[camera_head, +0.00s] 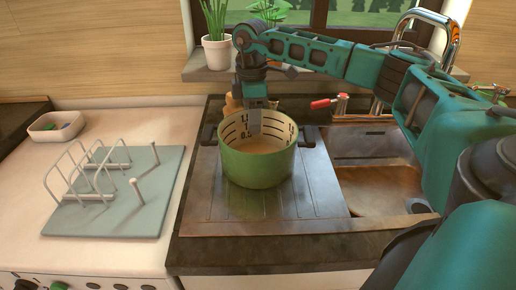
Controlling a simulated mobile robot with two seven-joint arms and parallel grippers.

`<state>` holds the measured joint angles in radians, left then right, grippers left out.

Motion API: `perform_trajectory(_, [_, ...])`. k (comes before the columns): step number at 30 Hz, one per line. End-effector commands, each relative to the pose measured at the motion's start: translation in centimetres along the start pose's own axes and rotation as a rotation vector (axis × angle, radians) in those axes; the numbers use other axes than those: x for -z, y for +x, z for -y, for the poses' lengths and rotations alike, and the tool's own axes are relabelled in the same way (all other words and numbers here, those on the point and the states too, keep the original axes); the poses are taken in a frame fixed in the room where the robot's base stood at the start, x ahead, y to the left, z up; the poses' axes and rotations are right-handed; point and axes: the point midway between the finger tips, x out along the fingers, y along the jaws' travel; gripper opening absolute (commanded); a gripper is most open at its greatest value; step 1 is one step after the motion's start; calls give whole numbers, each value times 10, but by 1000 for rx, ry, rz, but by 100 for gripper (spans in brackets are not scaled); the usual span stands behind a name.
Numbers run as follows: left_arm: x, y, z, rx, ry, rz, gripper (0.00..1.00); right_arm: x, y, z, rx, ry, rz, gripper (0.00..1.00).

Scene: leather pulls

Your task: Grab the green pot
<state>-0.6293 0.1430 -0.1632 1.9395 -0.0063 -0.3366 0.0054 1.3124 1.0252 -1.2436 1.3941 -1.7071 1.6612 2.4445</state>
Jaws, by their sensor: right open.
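The green pot (258,168) stands upright on the ridged drainboard (318,205) left of the sink. Its pale inside has dark measuring marks, and dark handles show at its left and right rim. My right arm reaches in from the right. My right gripper (254,128) points down over the back part of the pot, with its fingertips appearing at or inside the rim. The gap between its fingers is hard to make out from here. My left gripper is not in view.
A dish rack (140,210) with upright pegs stands on the left counter, near a small white bowl (56,126). A potted plant (217,50) stands on the sill behind. The sink (385,185) and its tall faucet are right of the pot. The drainboard's front is clear.

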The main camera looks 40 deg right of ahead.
Motion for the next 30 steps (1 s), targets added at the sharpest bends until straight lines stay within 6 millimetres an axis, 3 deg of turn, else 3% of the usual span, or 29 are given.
perform_trajectory(7, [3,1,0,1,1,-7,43,0,1,0,-1,0,0,39])
perform_trajectory(19, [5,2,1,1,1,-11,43,0,1,0,-1,0,0,0])
perform_trajectory(30, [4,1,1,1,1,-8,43,0,0,0,-1,0,0,0])
